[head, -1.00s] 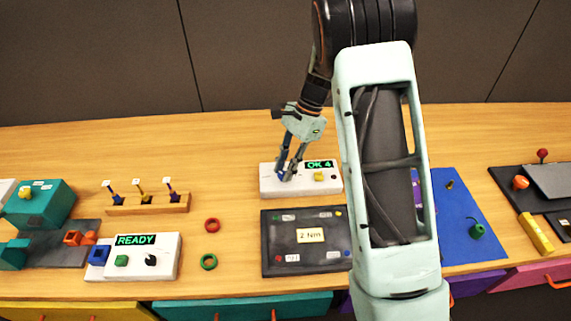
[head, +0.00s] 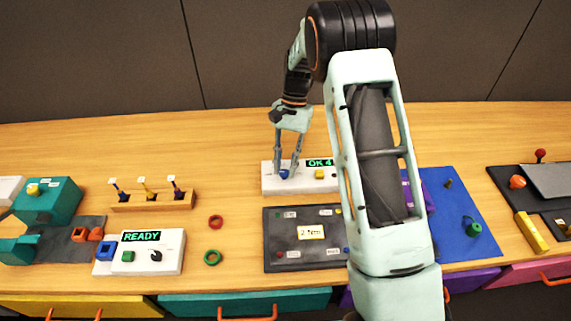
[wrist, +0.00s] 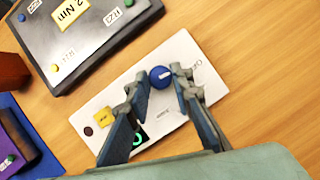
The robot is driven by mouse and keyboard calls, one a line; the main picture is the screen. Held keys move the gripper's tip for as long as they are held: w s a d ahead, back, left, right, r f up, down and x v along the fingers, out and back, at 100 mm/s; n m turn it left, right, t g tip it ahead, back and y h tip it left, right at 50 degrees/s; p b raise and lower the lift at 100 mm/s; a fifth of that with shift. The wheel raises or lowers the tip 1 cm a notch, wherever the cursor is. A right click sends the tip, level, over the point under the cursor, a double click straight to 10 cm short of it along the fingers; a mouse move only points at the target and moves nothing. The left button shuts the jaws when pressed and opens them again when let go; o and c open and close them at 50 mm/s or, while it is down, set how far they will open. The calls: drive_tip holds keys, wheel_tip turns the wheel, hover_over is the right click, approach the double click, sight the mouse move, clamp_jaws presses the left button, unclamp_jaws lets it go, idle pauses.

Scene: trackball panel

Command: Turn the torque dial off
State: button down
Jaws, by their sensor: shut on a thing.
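The torque dial is a round blue knob (head: 284,175) on the left part of a white box (head: 304,189). A green display on the box reads "OK 4" (head: 319,163), and a yellow button (head: 319,174) sits below it. My gripper (head: 286,169) points down at the blue knob, a finger on each side, shut on it. In the wrist view the knob (wrist: 161,76) shows between the fingertips (wrist: 161,80), with a pale mark on its top.
In front lies a dark panel (head: 290,252) with a "2 Nm" card (head: 311,233). At left stand a white "READY" box (head: 170,262) and a wooden screwdriver rack (head: 150,202). My arm covers part of the purple thing and blue mat (head: 462,207) at right.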

idle(0.4)
drive_tip(key=c, duration=1.7)
unclamp_jaws()
drive_tip(key=v, duration=1.2)
